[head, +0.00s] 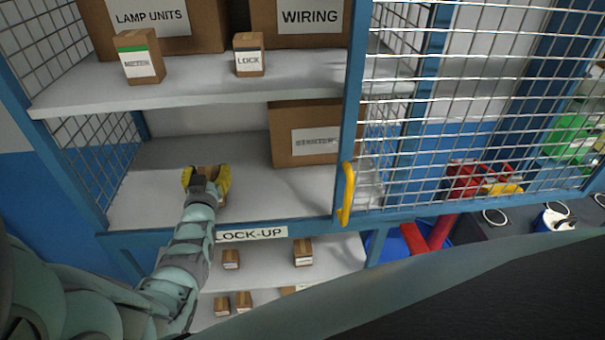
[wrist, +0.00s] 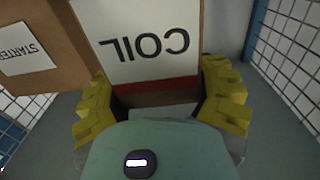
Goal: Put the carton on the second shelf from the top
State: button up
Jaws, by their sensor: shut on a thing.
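My gripper (head: 206,180) is inside the cage, at the shelf (head: 245,190) below the one with the lamp units box. Its yellow fingers are shut on a small brown carton (wrist: 150,40), which has a white label reading COIL and a red band. The label appears upside down in the wrist view. In the head view the carton is mostly hidden by my gripper. I cannot tell whether its base touches the shelf.
A large starter box (head: 304,150) stands on the same shelf, to the right. The shelf above (head: 190,85) holds meter (head: 139,58) and lock (head: 249,55) cartons. A mesh door (head: 450,110) with a yellow handle (head: 347,193) is at right. Small cartons stand below.

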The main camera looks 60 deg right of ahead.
jog(key=shift+f, duration=0.75)
jog(key=shift+f+b, duration=0.15)
jog(key=shift+b, duration=0.25)
jog(key=o, duration=1.4)
